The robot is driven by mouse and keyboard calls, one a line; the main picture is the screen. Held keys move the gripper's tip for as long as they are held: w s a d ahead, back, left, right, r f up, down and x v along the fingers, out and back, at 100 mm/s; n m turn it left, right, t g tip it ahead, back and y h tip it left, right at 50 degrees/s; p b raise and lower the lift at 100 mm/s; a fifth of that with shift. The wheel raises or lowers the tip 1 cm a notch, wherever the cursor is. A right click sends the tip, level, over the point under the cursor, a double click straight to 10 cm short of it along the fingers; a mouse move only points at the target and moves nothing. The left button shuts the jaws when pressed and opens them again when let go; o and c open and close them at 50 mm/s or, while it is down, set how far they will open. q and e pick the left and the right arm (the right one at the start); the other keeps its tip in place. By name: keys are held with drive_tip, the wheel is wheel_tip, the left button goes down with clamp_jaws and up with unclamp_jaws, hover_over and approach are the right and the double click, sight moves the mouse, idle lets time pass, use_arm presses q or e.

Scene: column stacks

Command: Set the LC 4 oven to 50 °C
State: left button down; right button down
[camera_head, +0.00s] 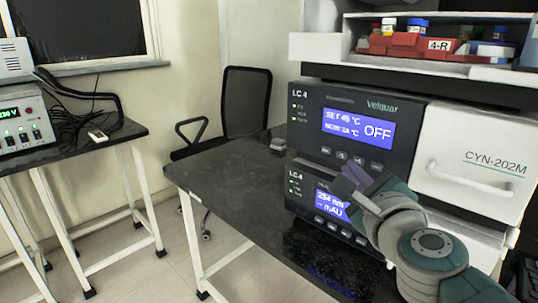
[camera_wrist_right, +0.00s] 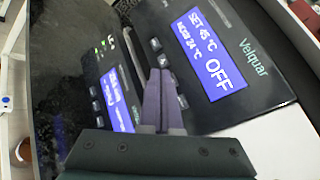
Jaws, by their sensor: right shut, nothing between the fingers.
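The LC 4 oven is the upper unit, with a dark front panel (camera_head: 310,120) and a white door (camera_head: 478,140) marked CYN-202M. Its blue display (camera_head: 358,127) reads SET 45 °C, a NOW value that looks like 24 °C, and OFF; it also shows in the right wrist view (camera_wrist_right: 208,50). A row of small buttons (camera_head: 342,156) lies under the display. My right gripper (camera_head: 347,178) is shut and empty, its purple fingertips (camera_wrist_right: 160,72) close to the button row; I cannot tell whether they touch. The fingers hide part of the row in the wrist view. My left gripper is out of view.
A lower LC-4 unit (camera_head: 303,197) with a 254 nm display stands directly beneath, partly behind my right arm. A shelf with red racks (camera_head: 405,45) is above.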

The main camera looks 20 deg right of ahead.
drive_tip(key=shift+d, duration=0.15)
drive_tip(key=shift+w+d, duration=0.2)
drive_tip(key=shift+d, duration=0.05)
drive_tip(key=shift+w+d, duration=0.15)
drive_tip(key=shift+d, duration=0.25)
idle(0.6)
drive_tip(key=shift+a, duration=0.15)
drive_tip(key=shift+s+a, duration=0.35)
drive_tip(key=shift+a, duration=0.3)
